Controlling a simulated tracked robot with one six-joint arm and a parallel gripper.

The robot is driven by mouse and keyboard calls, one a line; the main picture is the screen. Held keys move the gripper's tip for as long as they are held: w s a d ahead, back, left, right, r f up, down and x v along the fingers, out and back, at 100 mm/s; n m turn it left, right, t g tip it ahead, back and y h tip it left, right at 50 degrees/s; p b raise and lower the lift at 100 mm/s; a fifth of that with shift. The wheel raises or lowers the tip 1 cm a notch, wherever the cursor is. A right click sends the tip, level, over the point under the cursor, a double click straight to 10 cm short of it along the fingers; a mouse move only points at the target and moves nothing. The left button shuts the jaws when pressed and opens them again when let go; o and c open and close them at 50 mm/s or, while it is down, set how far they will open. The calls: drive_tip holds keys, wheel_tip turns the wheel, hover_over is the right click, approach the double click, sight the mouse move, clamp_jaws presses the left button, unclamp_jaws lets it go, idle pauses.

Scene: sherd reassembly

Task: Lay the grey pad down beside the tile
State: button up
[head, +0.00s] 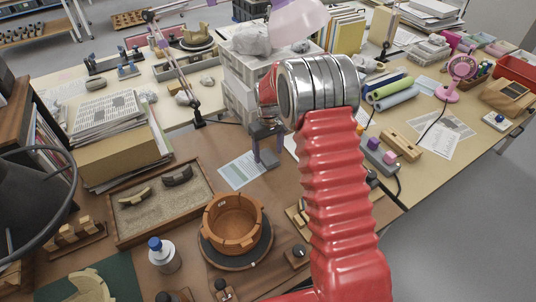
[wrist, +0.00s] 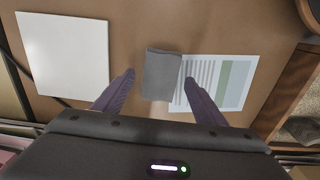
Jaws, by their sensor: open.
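The grey pad (wrist: 162,75) shows in the wrist view as a small dark grey rectangle between my fingers, at the left edge of a printed sheet. My gripper (wrist: 160,78) is open, with one finger to each side of the pad and a gap on both sides. The white square tile (wrist: 64,54) lies flat on the brown table to the left, apart from the pad. In the head view my gripper (head: 267,150) points down at the table beside the sheet. There the pad is hard to make out, and the tile is mostly hidden behind my arm.
The printed sheet (wrist: 225,80) lies right of the pad. In the head view, a sand tray (head: 158,205), a clay pot on a turntable (head: 234,225) and a blue-capped bottle (head: 164,256) stand nearby. White drawers (head: 240,85) rise behind. Bare table separates pad and tile.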

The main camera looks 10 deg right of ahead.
drive_tip(key=shift+r, duration=3)
drive_tip(key=shift+s+r, duration=0.1)
drive_tip(key=shift+r, duration=0.2)
wheel_tip(320, 180, up, 11)
drive_tip(key=t, duration=0.1)
hover_over(268, 157)
drive_tip(key=s, duration=0.6)
drive_tip(key=s+r+m+t, duration=0.2)
drive_tip(key=s+r, duration=0.6)
drive_tip(key=s, duration=0.1)
drive_tip(key=s+r+m+t, duration=0.1)
drive_tip(key=s+r+t, duration=0.1)
drive_tip(key=s, duration=1.9)
drive_tip(key=shift+r+m+t, duration=0.3)
drive_tip(key=shift+r, duration=0.4)
drive_tip(key=shift+c, duration=0.5)
